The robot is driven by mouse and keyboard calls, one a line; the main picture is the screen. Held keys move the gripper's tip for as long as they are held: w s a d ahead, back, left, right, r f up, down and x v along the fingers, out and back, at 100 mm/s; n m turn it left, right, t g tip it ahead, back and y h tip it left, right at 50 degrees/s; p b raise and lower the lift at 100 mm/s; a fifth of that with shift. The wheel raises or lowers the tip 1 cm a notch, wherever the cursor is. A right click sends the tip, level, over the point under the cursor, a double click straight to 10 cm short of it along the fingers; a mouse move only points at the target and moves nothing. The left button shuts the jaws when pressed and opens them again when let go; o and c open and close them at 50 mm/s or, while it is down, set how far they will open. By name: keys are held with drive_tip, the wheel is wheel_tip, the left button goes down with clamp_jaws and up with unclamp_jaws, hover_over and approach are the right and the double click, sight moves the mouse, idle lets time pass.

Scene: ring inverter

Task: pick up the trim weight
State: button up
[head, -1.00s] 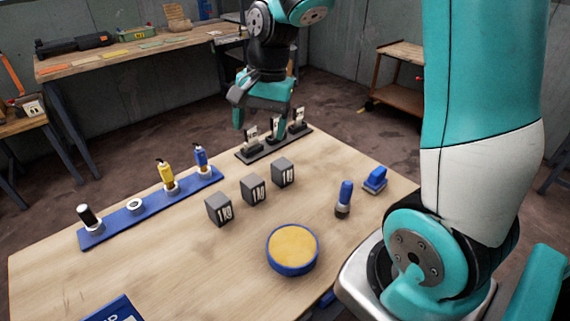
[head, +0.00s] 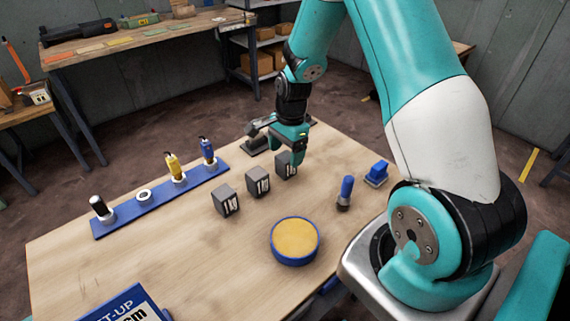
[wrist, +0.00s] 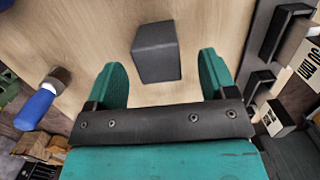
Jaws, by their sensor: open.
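Three dark grey blocks with white markings, which look like the weights, stand in a row on the wooden table: the near-left block (head: 226,200), the middle block (head: 257,181) and the far-right block (head: 283,169). Which one the task calls the trim weight I cannot tell. My gripper (head: 297,161) is at the far-right block and partly covers it in the head view. In the wrist view a plain grey block top (wrist: 156,50) lies between and just beyond the fingertips of my open gripper (wrist: 162,74), with gaps on both sides.
A dark rack (head: 257,145) with labelled holders is behind my gripper, partly hidden. A blue-handled brush (head: 346,192) and a blue block-like item (head: 377,173) are to the right. A round yellow-topped blue pad (head: 295,240) lies in front. A blue strip (head: 160,202) holds bottles at left.

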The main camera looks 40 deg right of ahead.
sight(285, 166)
drive_tip(key=f, duration=0.2)
drive_tip(key=f+p, duration=0.1)
drive_tip(key=f, duration=0.2)
drive_tip(key=shift+s+a+f, duration=0.1)
drive_tip(key=shift+s+a, duration=0.05)
drive_tip(key=shift+a, duration=0.05)
drive_tip(key=shift+c, duration=0.3)
clamp_jaws()
